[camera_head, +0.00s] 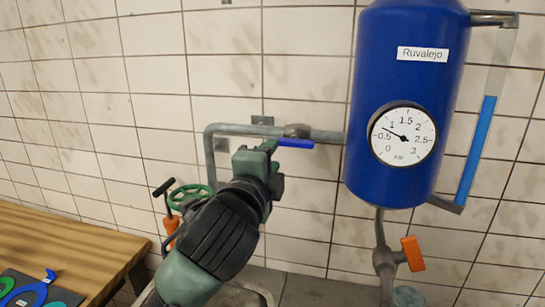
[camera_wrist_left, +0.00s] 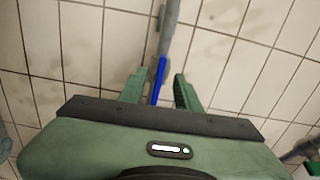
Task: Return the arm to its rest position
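My left arm reaches up from the bottom of the head view. Its green left gripper (camera_head: 268,147) is beside a blue valve handle (camera_head: 296,143) on the grey pipe (camera_head: 325,136). In the left wrist view the two fingers of the left gripper (camera_wrist_left: 160,88) stand apart. The blue handle (camera_wrist_left: 158,80) shows between them, with gaps on both sides, so the gripper does not clamp it. My right gripper is in neither view.
A blue tank (camera_head: 408,60) with a pressure gauge (camera_head: 402,134) hangs right of the arm. An orange valve handle (camera_head: 412,254) is below it. A green handwheel (camera_head: 190,197) is left of the arm. A wooden table (camera_head: 75,245) stands at the lower left.

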